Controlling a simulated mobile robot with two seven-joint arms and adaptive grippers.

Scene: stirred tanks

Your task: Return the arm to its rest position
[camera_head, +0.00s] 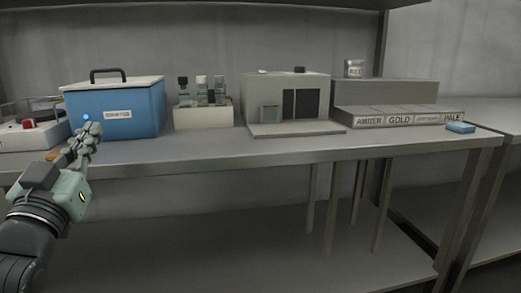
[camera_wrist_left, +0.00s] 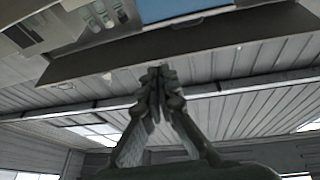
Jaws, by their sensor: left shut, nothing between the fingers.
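My left gripper (camera_head: 88,134) is in the head view at the left, raised in front of the table's front edge, before the blue box. Its fingers are together with nothing between them. The left wrist view shows the same shut fingers (camera_wrist_left: 158,82) in the middle, with the table's edge and the blue box beyond them. My left arm comes in from the lower left corner. My right gripper is in neither view.
On the table (camera_head: 290,152) stand a blue box (camera_head: 120,112) with a black-handled lid, a rack (camera_head: 203,115) of bottles, a grey device (camera_head: 287,98) and a labelled stepped stand (camera_head: 385,105). A small blue block (camera_head: 460,127) lies near the right end. Space before the table looks clear.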

